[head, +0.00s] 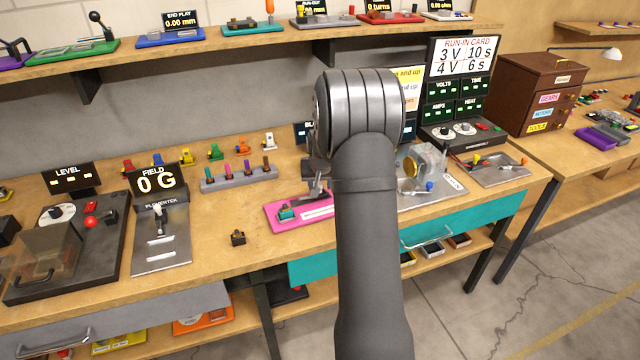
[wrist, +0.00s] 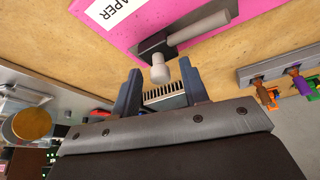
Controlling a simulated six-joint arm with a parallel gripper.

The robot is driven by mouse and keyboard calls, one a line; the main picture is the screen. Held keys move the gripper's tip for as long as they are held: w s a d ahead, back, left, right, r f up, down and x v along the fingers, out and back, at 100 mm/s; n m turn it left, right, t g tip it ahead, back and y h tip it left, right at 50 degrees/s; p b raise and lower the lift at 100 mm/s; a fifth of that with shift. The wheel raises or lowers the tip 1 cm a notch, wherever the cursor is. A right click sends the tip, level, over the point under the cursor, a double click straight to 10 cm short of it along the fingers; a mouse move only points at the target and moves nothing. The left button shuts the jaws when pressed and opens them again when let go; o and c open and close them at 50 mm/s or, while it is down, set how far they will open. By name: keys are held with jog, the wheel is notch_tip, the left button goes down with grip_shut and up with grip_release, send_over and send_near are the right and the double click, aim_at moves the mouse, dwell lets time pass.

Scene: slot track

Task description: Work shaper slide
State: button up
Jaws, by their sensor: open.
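The shaper has a pink base plate (head: 275,218), partly hidden behind my arm in the head view. In the wrist view its pink plate (wrist: 170,14) carries a white label ending in "APER" and a dark bracket with a grey rod (wrist: 203,27). A pale knob (wrist: 160,72) sits below that rod, between the tips of my gripper (wrist: 160,76). My gripper is open, one dark finger on each side of the knob; contact is not clear. A light, ridged piece (wrist: 164,94) shows deeper between the fingers. In the head view my gripper (head: 318,190) is over the pink plate.
A grey rack (head: 240,178) with several coloured pieces stands behind and left of the plate. A metal plate with a round brass part (head: 412,162) stands right of my arm. A shelf (head: 180,58) runs above.

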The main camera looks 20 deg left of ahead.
grip_shut()
jog(key=shift+s+a, duration=1.55)
jog(key=shift+s, duration=0.15)
grip_release()
jog(key=v, duration=1.7)
jog(key=shift+r, duration=0.2)
